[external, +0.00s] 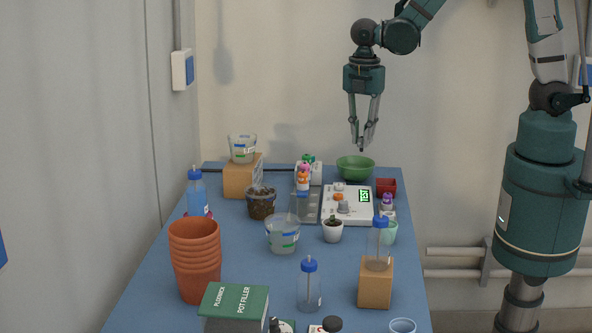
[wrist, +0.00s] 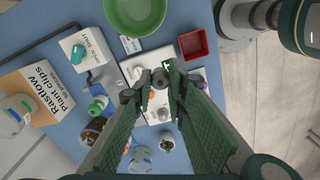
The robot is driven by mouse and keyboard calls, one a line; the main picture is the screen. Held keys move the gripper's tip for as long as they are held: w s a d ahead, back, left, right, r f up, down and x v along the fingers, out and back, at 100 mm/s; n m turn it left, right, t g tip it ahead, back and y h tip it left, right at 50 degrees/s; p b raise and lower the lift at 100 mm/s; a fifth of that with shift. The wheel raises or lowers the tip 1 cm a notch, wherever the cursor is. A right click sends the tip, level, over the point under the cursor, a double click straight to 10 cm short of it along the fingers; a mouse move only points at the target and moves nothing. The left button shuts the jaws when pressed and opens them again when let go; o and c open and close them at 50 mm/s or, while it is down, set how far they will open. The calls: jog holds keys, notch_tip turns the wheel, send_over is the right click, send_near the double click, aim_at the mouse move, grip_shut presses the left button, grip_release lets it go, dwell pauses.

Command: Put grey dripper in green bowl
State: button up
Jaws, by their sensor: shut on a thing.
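The green bowl (external: 355,169) stands at the far end of the blue table, behind the white scale. In the wrist view the bowl (wrist: 122,28) is at the top, ahead of the fingertips and a little left. My gripper (external: 362,147) hangs high above the far part of the table. In the wrist view my gripper (wrist: 160,80) is shut on a small dark grey piece (wrist: 160,77), which looks like the grey dripper. The fingers hide much of it. Another grey piece (external: 343,207) sits on the scale beside an orange one (external: 338,197).
The white scale (external: 360,217) lies under and near my gripper. A red tray (wrist: 193,44) stands right of the bowl. A white box (wrist: 85,48) is to its left. Bottles, a potted cactus (external: 332,230) and terracotta pots (external: 195,258) crowd the nearer table.

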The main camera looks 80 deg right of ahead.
jog(key=w+d+r+m+p, duration=0.1)
jog(key=d+m+p, duration=0.2)
jog(key=d, duration=0.8)
jog(key=shift+d, duration=0.3)
jog(key=shift+w+f, duration=0.1)
jog(key=shift+f+b, duration=2.75)
jog(key=shift+f, duration=2.6)
jog(key=o, duration=0.7)
jog(key=shift+o, duration=0.2)
notch_tip(320, 180, up, 7)
jog(key=p, duration=0.3)
